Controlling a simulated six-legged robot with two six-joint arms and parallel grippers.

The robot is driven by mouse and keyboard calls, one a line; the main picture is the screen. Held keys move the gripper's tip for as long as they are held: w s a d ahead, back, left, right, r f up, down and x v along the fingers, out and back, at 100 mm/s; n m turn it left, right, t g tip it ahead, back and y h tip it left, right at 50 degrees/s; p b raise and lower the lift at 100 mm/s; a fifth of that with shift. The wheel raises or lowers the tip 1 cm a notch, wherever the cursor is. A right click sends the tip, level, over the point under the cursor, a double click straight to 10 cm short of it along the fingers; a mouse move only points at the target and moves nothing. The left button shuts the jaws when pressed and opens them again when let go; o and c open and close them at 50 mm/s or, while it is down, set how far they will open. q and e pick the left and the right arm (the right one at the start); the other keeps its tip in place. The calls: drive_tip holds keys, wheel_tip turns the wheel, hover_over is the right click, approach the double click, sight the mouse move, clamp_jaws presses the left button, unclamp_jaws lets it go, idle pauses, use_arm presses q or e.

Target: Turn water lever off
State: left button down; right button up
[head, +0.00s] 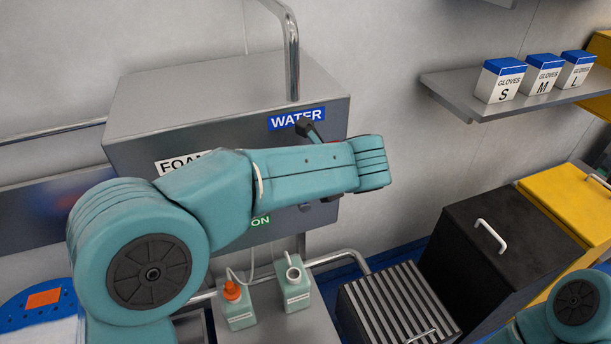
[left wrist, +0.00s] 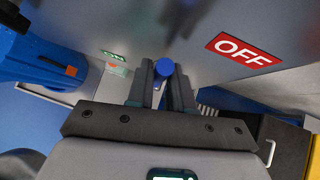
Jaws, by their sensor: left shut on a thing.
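The blue round end of the water lever (left wrist: 164,67) sits between the two dark fingers of my left gripper (left wrist: 163,84) in the left wrist view. The gripper is shut on it. A red OFF label (left wrist: 244,48) is on the panel to the right of the lever end, and a small green label (left wrist: 114,55) is to the left. In the head view my left arm covers the lever and gripper; a dark piece (head: 308,129) shows beside the blue WATER label (head: 296,118) on the grey box (head: 220,95). My right gripper is out of view.
A black bin (head: 490,245) and ribbed dark box (head: 398,305) are to the right. A shelf (head: 455,95) holds glove boxes (head: 503,80).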

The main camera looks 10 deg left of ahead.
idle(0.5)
use_arm(q)
drive_tip(key=c, duration=1.1)
unclamp_jaws()
drive_tip(key=shift+d, duration=0.1)
drive_tip(key=shift+r, duration=0.1)
drive_tip(key=b+v, duration=0.1)
drive_tip(key=v, duration=1.5)
drive_tip(key=shift+d, duration=0.2)
